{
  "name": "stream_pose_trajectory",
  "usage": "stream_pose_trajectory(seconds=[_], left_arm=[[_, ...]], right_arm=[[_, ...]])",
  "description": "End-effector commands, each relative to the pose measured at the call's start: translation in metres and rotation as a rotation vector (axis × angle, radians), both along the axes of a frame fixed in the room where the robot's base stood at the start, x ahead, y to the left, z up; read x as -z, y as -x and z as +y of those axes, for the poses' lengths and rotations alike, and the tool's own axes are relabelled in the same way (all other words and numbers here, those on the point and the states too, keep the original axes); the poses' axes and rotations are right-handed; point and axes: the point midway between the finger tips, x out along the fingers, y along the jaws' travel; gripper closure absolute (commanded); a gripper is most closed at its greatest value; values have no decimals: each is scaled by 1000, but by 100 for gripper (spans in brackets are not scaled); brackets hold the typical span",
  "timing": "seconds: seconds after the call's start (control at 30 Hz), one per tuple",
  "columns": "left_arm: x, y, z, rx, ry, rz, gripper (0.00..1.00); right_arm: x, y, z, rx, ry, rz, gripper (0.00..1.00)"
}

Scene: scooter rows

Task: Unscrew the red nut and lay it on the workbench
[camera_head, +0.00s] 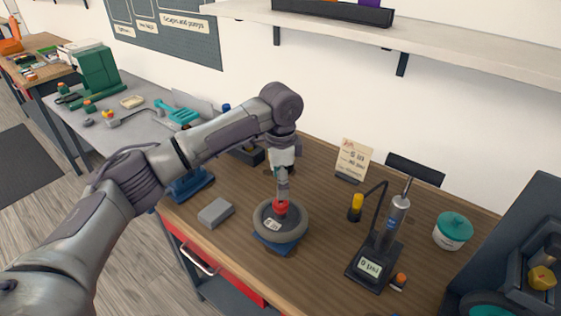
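The red nut (280,208) sits at the centre of a small grey-rimmed wheel (262,233), which lies flat on a blue base (277,246) on the wooden workbench (322,262). My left arm reaches in from the left, and its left gripper (282,198) points straight down over the nut. The fingertips are at the top of the nut and partly cover it. The fingers are seen edge-on, so I cannot tell whether they grip it. My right gripper is not in view.
A grey block (215,212) lies left of the wheel. A pump with a gauge (370,266) stands to the right, with a teal-lidded tub (453,231) beyond. A card on a stand (351,160) is behind. Bare bench shows between wheel and pump.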

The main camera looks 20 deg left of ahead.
Motion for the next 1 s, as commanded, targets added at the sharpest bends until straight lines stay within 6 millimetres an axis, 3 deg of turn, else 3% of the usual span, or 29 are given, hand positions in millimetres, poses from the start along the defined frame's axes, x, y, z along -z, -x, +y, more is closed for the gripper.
stream_pose_trajectory(seconds=[0.2,0.4,0.77,0.83,1.0], left_arm=[[39,1,0,0,-1,2,28],[61,0,0,0,-1,0,28],[68,0,0,1,-1,-2,28],[68,0,0,1,-1,-2,34],[68,0,0,1,-1,-2,63]], right_arm=[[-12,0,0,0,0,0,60],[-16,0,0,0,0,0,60],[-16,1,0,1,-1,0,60],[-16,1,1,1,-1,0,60],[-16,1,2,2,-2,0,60]])
